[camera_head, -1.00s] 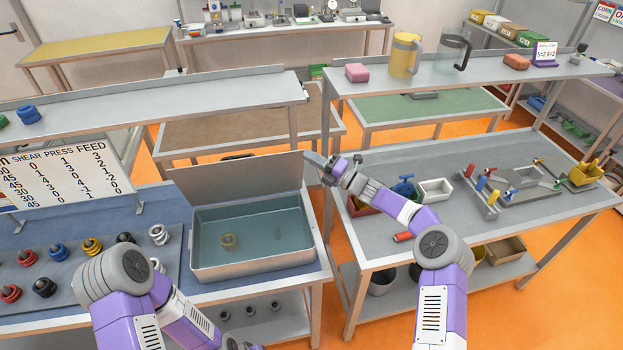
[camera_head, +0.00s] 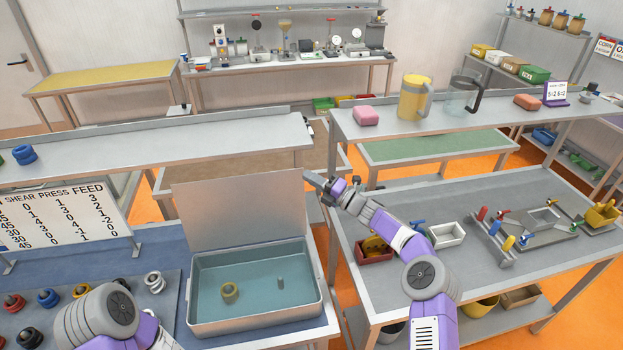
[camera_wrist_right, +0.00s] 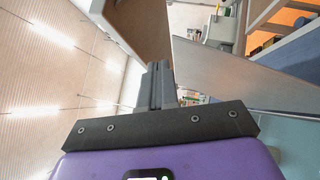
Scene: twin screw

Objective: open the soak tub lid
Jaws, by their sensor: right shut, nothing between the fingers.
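The soak tub (camera_head: 315,301) is a grey metal basin on the bench in the head view, with blue-green liquid inside. Its flat grey lid (camera_head: 240,212) stands raised along the tub's back edge, leaving the inside uncovered. My right gripper (camera_head: 318,181) is shut and empty beside the lid's upper right corner; I cannot tell if it touches the lid. In the right wrist view its closed fingers (camera_wrist_right: 158,85) point toward a grey panel that looks like the lid (camera_wrist_right: 225,80). My left arm shows at the lower left, but its gripper is out of view.
A yellowish ring (camera_head: 229,291) and a small grey piece (camera_head: 281,283) are in the tub. Spools stand left of it, below a number board (camera_head: 62,222). A shelf (camera_head: 150,143) runs behind the lid. The right table holds bins (camera_head: 447,235) and a fixture.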

